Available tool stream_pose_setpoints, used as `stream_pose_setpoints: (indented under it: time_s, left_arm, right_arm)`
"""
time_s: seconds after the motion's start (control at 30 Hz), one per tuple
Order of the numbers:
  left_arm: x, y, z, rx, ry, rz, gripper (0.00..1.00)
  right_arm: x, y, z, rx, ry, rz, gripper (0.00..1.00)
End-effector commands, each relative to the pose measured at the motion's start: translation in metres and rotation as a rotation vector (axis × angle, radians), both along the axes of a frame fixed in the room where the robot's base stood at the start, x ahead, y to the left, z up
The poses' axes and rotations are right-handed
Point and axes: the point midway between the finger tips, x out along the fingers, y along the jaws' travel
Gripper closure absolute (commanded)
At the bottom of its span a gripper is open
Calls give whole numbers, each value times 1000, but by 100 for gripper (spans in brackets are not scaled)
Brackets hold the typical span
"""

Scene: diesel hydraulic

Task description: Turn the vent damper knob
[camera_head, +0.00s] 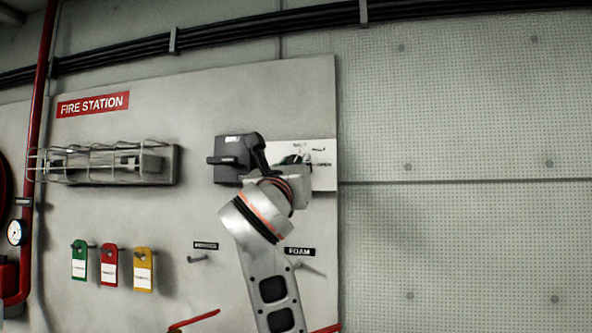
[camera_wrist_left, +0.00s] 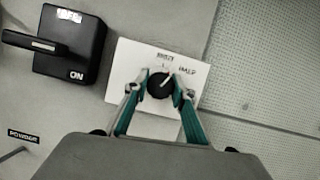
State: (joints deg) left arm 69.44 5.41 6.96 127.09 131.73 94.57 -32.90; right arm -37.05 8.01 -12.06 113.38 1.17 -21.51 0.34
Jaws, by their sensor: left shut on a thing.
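The vent damper knob (camera_wrist_left: 160,86) is a round black knob with a white pointer line, on a white plate (camera_wrist_left: 186,45) with small lettering. In the left wrist view the pointer slants to the upper right. My left gripper (camera_wrist_left: 161,88) has its two fingers on either side of the knob, shut on it. In the head view the plate (camera_head: 322,178) shows at the panel's right edge, and my left gripper (camera_head: 290,165) and wrist hide most of the knob. My right gripper is not in view.
A black switch box (camera_head: 232,158) with a lever sits just left of the plate. A caged lamp (camera_head: 110,164), coloured tags (camera_head: 110,267) and hooks (camera_head: 198,259) are further left and below. The perforated wall (camera_head: 460,110) at right is clear.

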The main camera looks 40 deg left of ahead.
Motion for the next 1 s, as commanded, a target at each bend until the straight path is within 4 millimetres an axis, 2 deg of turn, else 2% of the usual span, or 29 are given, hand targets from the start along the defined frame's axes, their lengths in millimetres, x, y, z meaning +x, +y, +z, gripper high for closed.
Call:
stream_pose_setpoints:
  time_s: [0.5, 1.0]
  left_arm:
    - [1, -2, 0, -354, -193, -3, 96]
    - [1, -1, 0, -459, -252, -2, 96]
  right_arm:
    - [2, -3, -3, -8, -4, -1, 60]
    - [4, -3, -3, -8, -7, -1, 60]
